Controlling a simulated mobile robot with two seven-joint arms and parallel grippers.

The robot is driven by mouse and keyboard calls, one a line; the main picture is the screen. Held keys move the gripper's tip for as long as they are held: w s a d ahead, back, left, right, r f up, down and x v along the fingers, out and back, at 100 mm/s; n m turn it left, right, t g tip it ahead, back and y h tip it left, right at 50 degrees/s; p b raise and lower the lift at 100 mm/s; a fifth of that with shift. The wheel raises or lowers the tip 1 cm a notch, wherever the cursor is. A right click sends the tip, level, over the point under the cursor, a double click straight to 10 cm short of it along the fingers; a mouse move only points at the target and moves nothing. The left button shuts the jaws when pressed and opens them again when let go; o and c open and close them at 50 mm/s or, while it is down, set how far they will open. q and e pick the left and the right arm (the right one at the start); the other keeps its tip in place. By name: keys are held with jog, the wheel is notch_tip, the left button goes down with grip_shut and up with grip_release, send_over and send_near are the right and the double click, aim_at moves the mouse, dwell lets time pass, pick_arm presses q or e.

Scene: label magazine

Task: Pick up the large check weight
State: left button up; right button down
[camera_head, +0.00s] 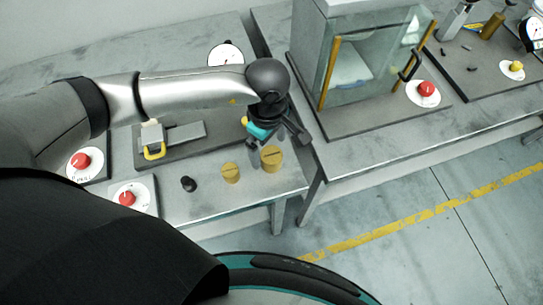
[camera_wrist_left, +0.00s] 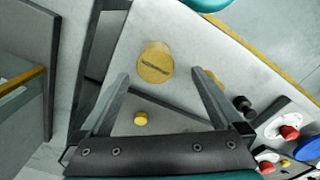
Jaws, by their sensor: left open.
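The large check weight (camera_head: 271,158) is a brass-coloured cylinder with a slotted top, standing upright near the right end of the left table. In the left wrist view the weight (camera_wrist_left: 155,62) lies between the lines of my fingers, near their tips. My left gripper (camera_head: 278,146) is open above and beside it; it also shows in the left wrist view (camera_wrist_left: 160,76). I see no contact. A smaller brass weight (camera_head: 231,172) stands to its left, partly hidden by a finger in the left wrist view (camera_wrist_left: 210,77). My right gripper is not in view.
A black knob-like piece (camera_head: 188,184) stands left of the weights. Red buttons (camera_head: 127,198) and a dark mat (camera_head: 180,151) with a yellow-handled device lie further left. A glass-fronted cabinet (camera_head: 365,65) stands on the neighbouring table. The table's front edge is close to the weights.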

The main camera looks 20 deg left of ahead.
aim_at(272, 154)
pick_arm(q)
jog(key=shift+w+d+f, duration=0.15)
jog(key=shift+f, duration=1.1)
jog(key=shift+w+d+f, duration=0.1)
jog(key=shift+f, duration=1.15)
jog(key=shift+c, duration=0.2)
grip_shut()
jog(key=shift+w+r, duration=0.15)
